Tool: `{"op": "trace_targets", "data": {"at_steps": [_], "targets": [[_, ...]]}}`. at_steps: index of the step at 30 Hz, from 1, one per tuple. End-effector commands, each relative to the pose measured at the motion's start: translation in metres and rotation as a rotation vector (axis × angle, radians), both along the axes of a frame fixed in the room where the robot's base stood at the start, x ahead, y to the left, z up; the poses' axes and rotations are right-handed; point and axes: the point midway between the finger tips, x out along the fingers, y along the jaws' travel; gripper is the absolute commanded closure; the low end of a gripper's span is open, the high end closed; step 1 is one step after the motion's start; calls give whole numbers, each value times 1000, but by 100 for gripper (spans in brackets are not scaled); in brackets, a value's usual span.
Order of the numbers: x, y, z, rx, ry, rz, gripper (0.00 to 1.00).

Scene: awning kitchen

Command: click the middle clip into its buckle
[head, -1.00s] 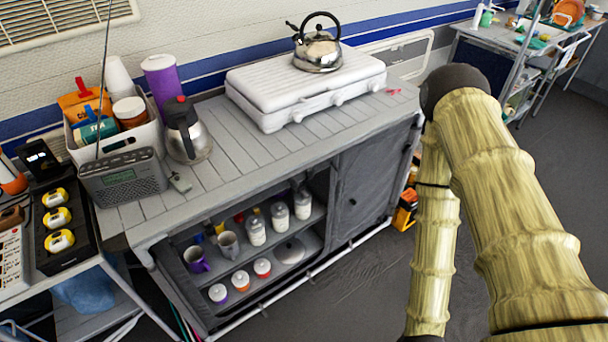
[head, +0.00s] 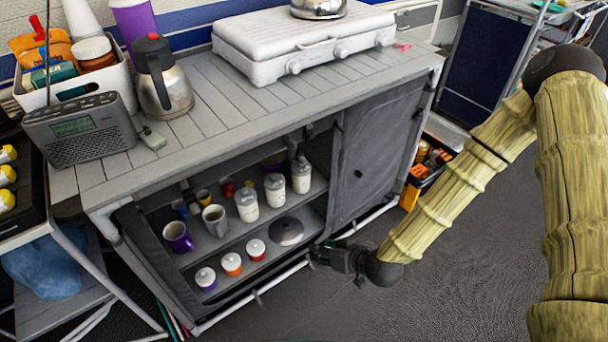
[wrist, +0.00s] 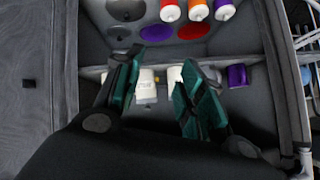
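I cannot make out a clip or a buckle with certainty in any view. Beyond the fingers are the shelves, with white bottles (wrist: 146,84) and several lidded jars (wrist: 197,10). Small yellow-and-white pieces (head: 7,175) lie in a black tray at the left edge, partly cut off; I cannot tell what they are.
On the countertop (head: 210,125) stand a radio (head: 80,130), a steel jug (head: 163,80), a white bin (head: 75,90) and a closed white stove (head: 300,45). An orange-and-black crate (head: 425,170) stands right of the cabinet. The dark floor (head: 440,290) in front is clear.

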Motion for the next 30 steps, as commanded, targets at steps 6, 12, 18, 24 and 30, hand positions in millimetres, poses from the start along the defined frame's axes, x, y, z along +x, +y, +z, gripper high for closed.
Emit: {"op": "trace_targets", "data": {"at_steps": [6, 12, 18, 24, 30], "targets": [[76, 11, 17, 76, -284, 20, 61], [133, 7, 55, 111, -540, 18, 61], [164, -3, 89, 120, -713, 7, 61], [175, -5, 103, 121, -772, 4, 61], [191, 6, 103, 121, -775, 5, 61]]}}
